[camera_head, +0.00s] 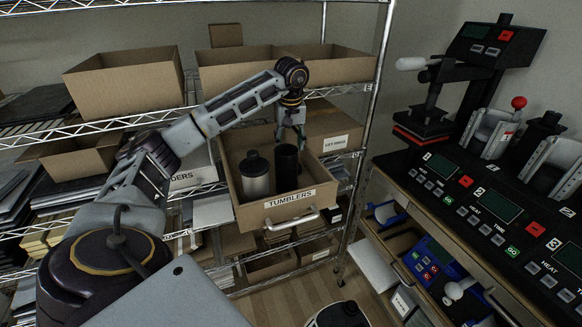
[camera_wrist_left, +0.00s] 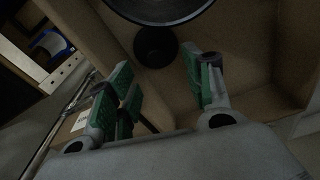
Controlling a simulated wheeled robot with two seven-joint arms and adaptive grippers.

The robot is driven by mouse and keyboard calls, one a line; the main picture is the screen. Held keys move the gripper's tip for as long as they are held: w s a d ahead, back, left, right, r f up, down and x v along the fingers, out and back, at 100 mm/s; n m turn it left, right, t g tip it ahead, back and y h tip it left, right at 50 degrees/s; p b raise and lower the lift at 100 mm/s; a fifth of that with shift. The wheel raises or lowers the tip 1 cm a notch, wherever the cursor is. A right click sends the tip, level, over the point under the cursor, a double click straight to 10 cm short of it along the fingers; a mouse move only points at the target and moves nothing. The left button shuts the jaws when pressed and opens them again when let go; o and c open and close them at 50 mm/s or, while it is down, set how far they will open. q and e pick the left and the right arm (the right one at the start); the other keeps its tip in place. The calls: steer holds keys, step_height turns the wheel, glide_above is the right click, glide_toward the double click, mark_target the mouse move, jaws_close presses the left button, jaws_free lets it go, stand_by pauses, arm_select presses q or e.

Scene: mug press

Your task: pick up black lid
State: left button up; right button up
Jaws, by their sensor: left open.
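A silver tumbler (camera_head: 255,181) with a black lid (camera_head: 254,161) on top stands in a cardboard drawer marked TUMBLERS (camera_head: 290,199) in the head view. A dark tumbler (camera_head: 286,174) stands just right of it. My left gripper (camera_head: 291,136) points down above the dark tumbler, apart from the silver one's lid. In the left wrist view my left gripper (camera_wrist_left: 158,68) is open, with nothing between its green-padded fingers. Beyond the fingertips are a small dark disc (camera_wrist_left: 155,46) and a larger dark round rim (camera_wrist_left: 160,14), cut off by the frame. I cannot tell which things these are.
The drawer sits pulled out from a wire shelf holding cardboard boxes (camera_head: 125,82). A shelf post (camera_head: 368,110) stands to the right of the drawer. Farther right is a bench with presses and control panels (camera_head: 485,200). The drawer walls surround the tumblers closely.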

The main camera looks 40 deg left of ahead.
arm_select(q)
steer(key=shift+f, duration=0.65)
steer(key=shift+w+a+f+p, duration=0.1)
steer(key=shift+w+f+p, duration=0.1)
steer(key=shift+f, duration=0.65)
steer(key=shift+w+f+p, duration=0.15)
steer(key=shift+f+p, duration=0.05)
steer(key=shift+f, duration=0.65)
steer(key=shift+w+a+f+p, duration=0.1)
steer(key=shift+w+f+p, duration=0.1)
steer(key=shift+f, duration=0.65)
steer(key=c, duration=1)
